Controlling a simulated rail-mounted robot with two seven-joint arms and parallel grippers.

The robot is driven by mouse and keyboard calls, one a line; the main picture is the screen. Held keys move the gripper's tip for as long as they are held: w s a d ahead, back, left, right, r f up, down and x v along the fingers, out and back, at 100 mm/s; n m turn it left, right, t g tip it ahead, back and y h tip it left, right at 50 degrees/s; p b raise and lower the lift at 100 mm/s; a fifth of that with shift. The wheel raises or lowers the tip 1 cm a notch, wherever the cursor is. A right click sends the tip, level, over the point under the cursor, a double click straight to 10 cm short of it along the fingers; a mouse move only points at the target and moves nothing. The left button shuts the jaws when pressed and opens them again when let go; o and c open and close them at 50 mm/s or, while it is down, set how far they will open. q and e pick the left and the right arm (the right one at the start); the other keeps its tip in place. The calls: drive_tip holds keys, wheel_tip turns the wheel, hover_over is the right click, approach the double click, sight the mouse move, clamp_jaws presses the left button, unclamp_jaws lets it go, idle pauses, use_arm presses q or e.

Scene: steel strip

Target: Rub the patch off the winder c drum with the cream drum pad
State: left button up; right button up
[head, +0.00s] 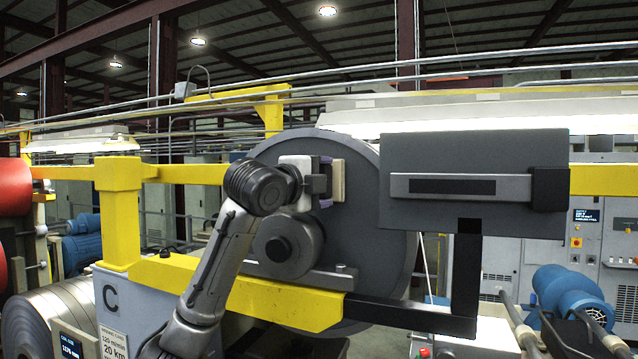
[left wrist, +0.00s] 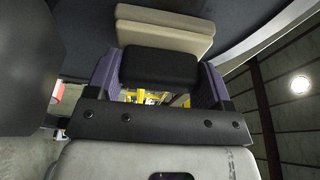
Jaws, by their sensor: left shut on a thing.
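The winder c drum (head: 372,235) is a large dark grey disc behind my left arm, above a panel marked C (head: 110,298). My left gripper (head: 326,182) is in front of the upper part of its face, shut on the cream drum pad (head: 339,180). In the left wrist view the purple fingers (left wrist: 160,85) grip the pad's black block, with the cream pad (left wrist: 165,38) beyond it. Dark grey surface lies close behind the pad; I cannot tell whether they touch. I see no patch; the arm and pad hide part of the face. My right gripper is out of view.
A yellow rail (head: 240,290) crosses in front of the drum's lower part. A grey box panel (head: 475,150) with a slotted bar covers the drum's right side. A smaller grey roller (head: 287,247) sits just below the gripper. A red cylinder (head: 14,187) is at far left.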

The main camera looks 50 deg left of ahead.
use_arm(q)
drive_tip(key=shift+s+a+f, duration=0.1)
drive_tip(key=shift+s+a, duration=0.2)
drive_tip(key=shift+a, duration=0.4)
drive_tip(key=shift+s+a, duration=0.3)
drive_tip(key=shift+a, duration=0.4)
drive_tip(key=shift+s+a, duration=0.6)
drive_tip(key=shift+a, duration=0.25)
drive_tip(key=shift+s+a, duration=0.6)
drive_tip(key=shift+a, duration=0.2)
drive_tip(key=shift+s+a, duration=0.3)
drive_tip(key=shift+a, duration=0.45)
drive_tip(key=shift+s+a, duration=0.3)
drive_tip(key=shift+a, duration=0.4)
drive_tip(key=shift+s+d+b, duration=0.15)
drive_tip(key=shift+s+d, duration=0.35)
drive_tip(key=shift+s, duration=0.4)
drive_tip(key=shift+s+d+b, duration=0.1)
drive_tip(key=shift+s+d, duration=0.4)
drive_tip(key=shift+s, duration=0.35)
drive_tip(key=shift+s+d+b, duration=0.15)
drive_tip(key=shift+s+d, duration=0.35)
drive_tip(key=shift+s, duration=0.4)
drive_tip(key=shift+s, duration=0.1)
drive_tip(key=shift+s+d, duration=0.4)
drive_tip(key=shift+s, duration=0.2)
drive_tip(key=shift+s+d, duration=0.35)
drive_tip(key=shift+s, duration=0.25)
